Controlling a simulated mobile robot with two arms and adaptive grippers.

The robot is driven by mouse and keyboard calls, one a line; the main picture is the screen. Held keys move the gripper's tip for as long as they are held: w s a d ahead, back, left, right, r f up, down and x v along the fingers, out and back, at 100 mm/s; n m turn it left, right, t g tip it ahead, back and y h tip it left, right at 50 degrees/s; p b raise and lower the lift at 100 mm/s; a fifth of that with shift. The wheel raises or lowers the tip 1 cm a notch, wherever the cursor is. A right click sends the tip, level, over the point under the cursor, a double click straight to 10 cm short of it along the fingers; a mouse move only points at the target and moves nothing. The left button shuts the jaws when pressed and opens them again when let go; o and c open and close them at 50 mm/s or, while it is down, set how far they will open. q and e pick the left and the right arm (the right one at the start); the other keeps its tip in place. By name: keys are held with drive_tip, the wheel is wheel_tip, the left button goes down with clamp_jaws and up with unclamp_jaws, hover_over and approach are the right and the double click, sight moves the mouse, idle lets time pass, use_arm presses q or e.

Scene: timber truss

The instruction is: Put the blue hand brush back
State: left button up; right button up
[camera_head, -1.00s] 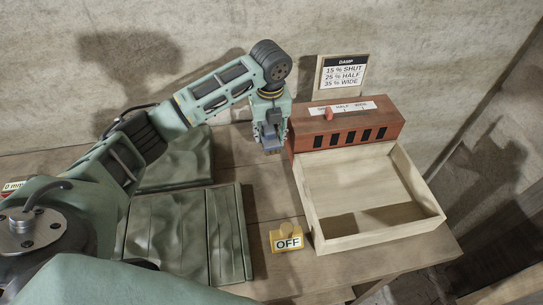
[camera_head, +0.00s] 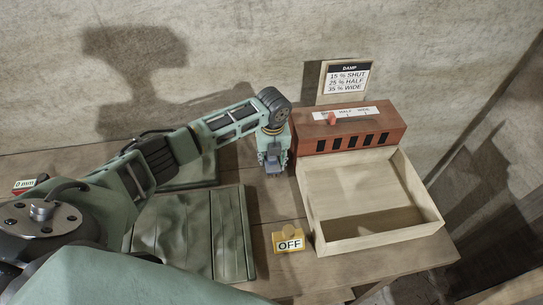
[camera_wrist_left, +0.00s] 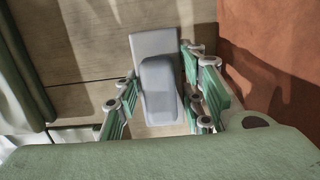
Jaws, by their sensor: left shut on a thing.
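My left gripper (camera_head: 274,169) is low over the bench, to the left of the red-brown box. It is shut on a small blue-grey block-shaped thing, which I take to be the blue hand brush (camera_wrist_left: 158,90). In the left wrist view the brush lies between the green finger links, above or on the wooden boards; I cannot tell if it touches them. In the head view only a small part of it shows below the fingers. The right gripper is not in view.
A red-brown slotted box (camera_head: 350,133) with a red slider stands right of the gripper. An open pale wooden tray (camera_head: 427,216) is in front of it. A yellow OFF block (camera_head: 289,239) and green pads (camera_head: 187,232) lie nearby. Bare bench (camera_head: 272,205) shows between them.

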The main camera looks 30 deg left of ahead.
use_arm(q)
drive_tip(key=o, duration=0.6)
drive_tip(key=shift+f, duration=0.1)
drive_tip(key=o, duration=0.4)
drive_tip(key=r, duration=0.4)
drive_tip(key=r+b, duration=0.1)
drive_tip(key=r, duration=0.3)
drive_tip(key=s+d+r+b, duration=0.1)
drive_tip(key=r, duration=0.3)
drive_tip(key=shift+r, duration=0.15)
drive_tip(key=shift+s, duration=0.1)
